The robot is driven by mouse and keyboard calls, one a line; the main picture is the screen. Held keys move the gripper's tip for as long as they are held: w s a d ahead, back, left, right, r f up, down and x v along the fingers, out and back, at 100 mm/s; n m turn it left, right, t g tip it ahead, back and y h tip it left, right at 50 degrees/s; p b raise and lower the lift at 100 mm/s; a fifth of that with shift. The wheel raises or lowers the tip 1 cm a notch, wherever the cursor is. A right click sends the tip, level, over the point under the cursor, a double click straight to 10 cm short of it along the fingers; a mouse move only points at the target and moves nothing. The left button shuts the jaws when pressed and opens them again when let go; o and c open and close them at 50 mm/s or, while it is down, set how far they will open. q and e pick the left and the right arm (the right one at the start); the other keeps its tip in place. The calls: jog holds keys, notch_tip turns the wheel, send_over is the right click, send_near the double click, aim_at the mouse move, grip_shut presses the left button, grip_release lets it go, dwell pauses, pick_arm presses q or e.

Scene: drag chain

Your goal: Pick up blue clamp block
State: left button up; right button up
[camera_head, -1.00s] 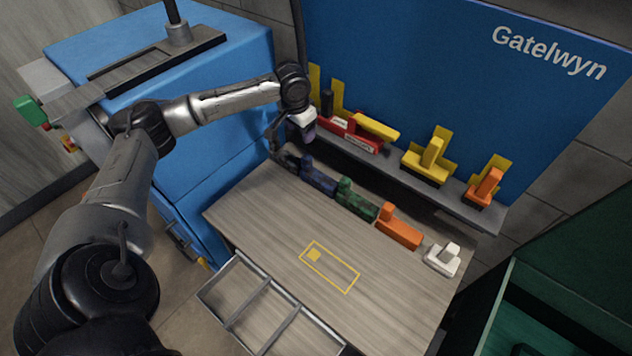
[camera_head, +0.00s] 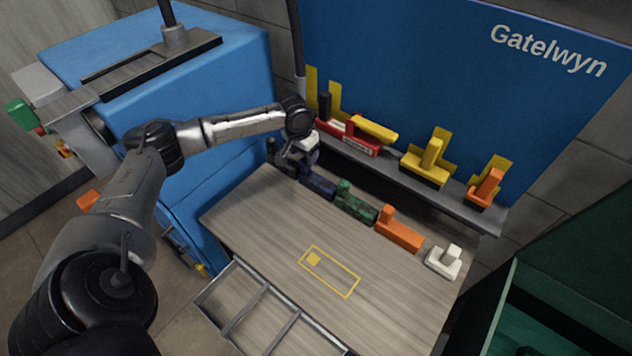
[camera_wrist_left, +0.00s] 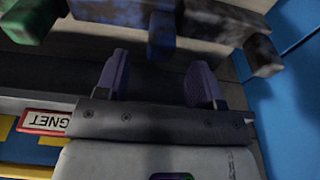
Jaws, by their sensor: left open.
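The blue clamp block (camera_head: 318,184) stands on the wooden table in the back row, between a dark grey block and a green block. Its upper part is partly hidden by my left gripper (camera_head: 303,160). In the left wrist view, the blue block (camera_wrist_left: 161,35) is at the top, its upright part lined up with the gap between the fingers. My left gripper (camera_wrist_left: 160,64) is open, with purple pads and nothing between them. My right gripper is in neither view.
The green (camera_head: 356,203), orange (camera_head: 398,231) and white (camera_head: 443,261) blocks continue the row; the dark grey block (camera_wrist_left: 232,22) is close by. A shelf (camera_head: 462,198) with red, yellow and orange parts runs behind. The table (camera_head: 265,215) is clear in front, around a yellow outline.

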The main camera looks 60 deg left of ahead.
aim_at(304, 160)
pick_arm(q)
jog(key=f, duration=0.3)
jog(key=f+b, duration=0.1)
jog(key=f, duration=0.1)
jog(key=shift+w+a, duration=0.1)
jog(key=shift+w, duration=0.15)
grip_shut()
dwell(0.4)
